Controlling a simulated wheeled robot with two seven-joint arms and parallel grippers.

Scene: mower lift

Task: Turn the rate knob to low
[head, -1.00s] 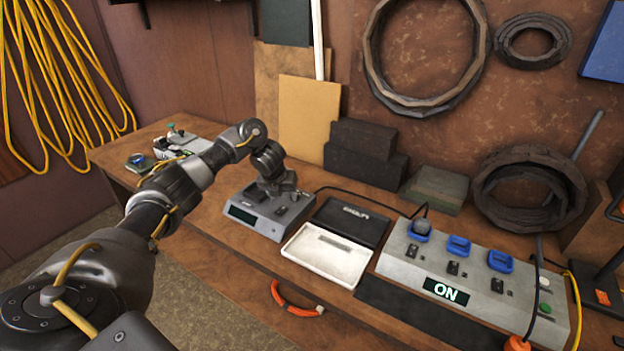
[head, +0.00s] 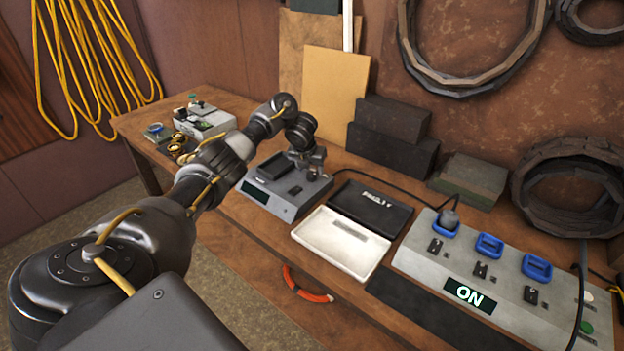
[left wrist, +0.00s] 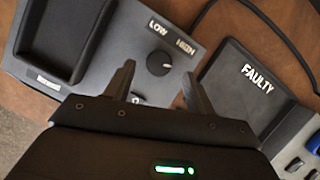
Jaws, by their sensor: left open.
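My right gripper is out of view.
A white open tray (head: 340,242) and a black panel marked FAULTY (head: 364,208) lie to the right. Beyond stands a grey power strip (head: 470,262) with blue sockets and an ON display. A dark cable runs behind. Dark boxes (head: 394,140) stand at the back.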

